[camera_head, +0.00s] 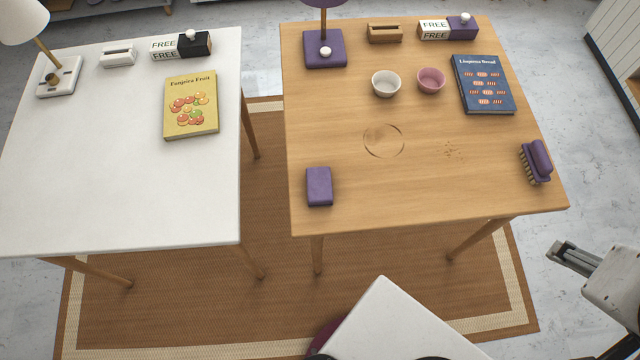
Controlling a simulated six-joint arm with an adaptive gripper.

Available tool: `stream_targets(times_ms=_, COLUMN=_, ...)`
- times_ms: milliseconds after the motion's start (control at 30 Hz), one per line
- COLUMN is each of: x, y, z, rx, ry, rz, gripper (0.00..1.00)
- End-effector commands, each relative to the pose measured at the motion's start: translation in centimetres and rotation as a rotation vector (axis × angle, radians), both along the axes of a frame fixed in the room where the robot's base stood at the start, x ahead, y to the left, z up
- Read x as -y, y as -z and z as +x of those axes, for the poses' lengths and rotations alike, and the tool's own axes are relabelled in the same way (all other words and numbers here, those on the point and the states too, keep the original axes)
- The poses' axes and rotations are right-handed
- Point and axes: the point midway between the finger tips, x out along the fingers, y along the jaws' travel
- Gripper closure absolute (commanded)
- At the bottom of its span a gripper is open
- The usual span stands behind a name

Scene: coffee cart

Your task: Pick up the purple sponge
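The purple sponge (319,187) is a small rounded block lying near the front left corner of the wooden table (440,190). Nothing covers it. My gripper (558,254) is at the lower right of the view, off the table's front right corner. It is far to the right of the sponge and apart from it. Its fingers point left and nothing shows between them. From this angle I cannot tell how far apart they are.
A purple brush (536,162) lies at the wooden table's right edge. Two bowls, white (386,84) and pink (431,80), a blue book (483,85) and a purple lamp base (325,50) stand farther back. The table around the sponge is clear. A white table (120,190) stands left.

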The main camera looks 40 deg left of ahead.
Motion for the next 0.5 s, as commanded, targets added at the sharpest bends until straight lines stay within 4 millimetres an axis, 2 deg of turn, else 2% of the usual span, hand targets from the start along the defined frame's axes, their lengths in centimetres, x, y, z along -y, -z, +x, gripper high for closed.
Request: stream_targets(times_ms=500, x=-0.39, y=0.01, z=0.0, rx=0.0, ry=-0.017, rz=0.0, gripper=0.4)
